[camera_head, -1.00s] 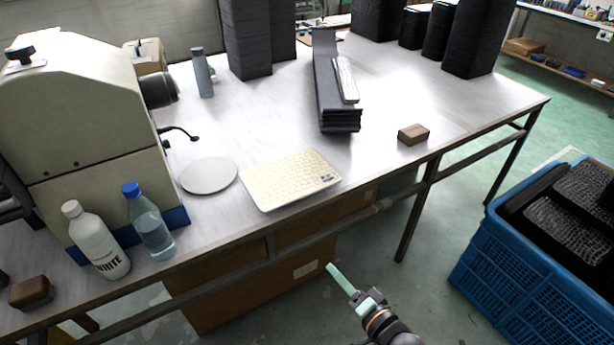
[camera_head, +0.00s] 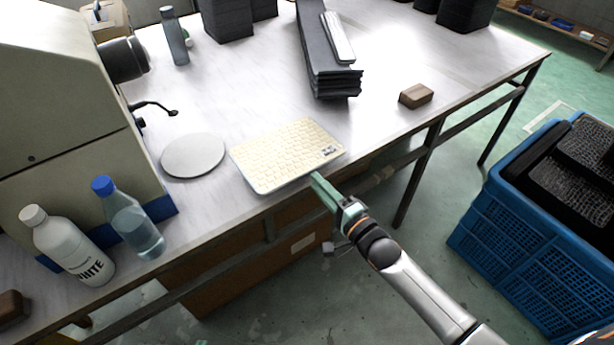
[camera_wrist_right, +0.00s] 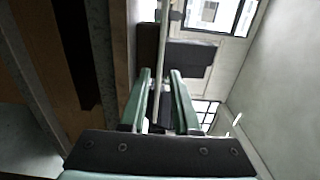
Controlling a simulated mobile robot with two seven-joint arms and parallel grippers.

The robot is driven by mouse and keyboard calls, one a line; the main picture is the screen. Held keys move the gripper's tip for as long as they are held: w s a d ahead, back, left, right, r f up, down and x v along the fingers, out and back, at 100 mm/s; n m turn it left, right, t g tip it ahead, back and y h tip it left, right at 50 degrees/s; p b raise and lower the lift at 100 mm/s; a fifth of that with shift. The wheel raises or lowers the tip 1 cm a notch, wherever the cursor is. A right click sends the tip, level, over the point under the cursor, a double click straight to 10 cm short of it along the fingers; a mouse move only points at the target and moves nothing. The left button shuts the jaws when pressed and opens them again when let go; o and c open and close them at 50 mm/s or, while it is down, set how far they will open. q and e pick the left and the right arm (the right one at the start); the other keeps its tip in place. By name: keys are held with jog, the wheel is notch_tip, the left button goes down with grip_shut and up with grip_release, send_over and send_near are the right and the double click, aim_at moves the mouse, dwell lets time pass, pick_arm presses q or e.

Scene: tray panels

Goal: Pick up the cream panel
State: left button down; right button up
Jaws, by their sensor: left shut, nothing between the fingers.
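The cream panel (camera_head: 285,152), a thin plate with a fine grid pattern and a small dark print at its right end, lies flat on the table at the front edge. My right gripper (camera_head: 316,180) comes from the lower right, and its green fingertips are at the panel's front edge; I cannot tell whether they touch it. In the right wrist view the two fingers (camera_wrist_right: 160,72) stand apart, with a thin pale strip running between them; whether this is the panel's edge is unclear. My left gripper does not show.
A grey disc (camera_head: 193,155) lies left of the panel, beside a blue-capped bottle (camera_head: 131,222) and a white bottle (camera_head: 66,246). Dark stacked trays (camera_head: 325,65) stand behind. A brown block (camera_head: 416,95) is to the right. A blue crate (camera_head: 530,235) stands right of the table.

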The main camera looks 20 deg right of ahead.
aim_at(308, 173)
jog(key=x, duration=0.3)
jog(key=shift+w+a+b, duration=0.1)
jog(key=shift+w+b, duration=0.15)
jog(key=shift+b, duration=0.15)
jog(key=shift+w+a, duration=0.15)
jog(key=shift+w, duration=0.3)
pick_arm(q)
jog(key=shift+w+d+f+h, duration=0.3)
jog(key=shift+w+d, duration=0.2)
jog(key=shift+d, duration=0.15)
pick_arm(e)
jog(key=shift+w, duration=0.15)
jog(key=shift+c, duration=0.6)
grip_shut()
pick_arm(q)
jog(key=shift+a, duration=0.1)
jog(key=shift+s+f, duration=0.1)
jog(key=shift+s, duration=0.1)
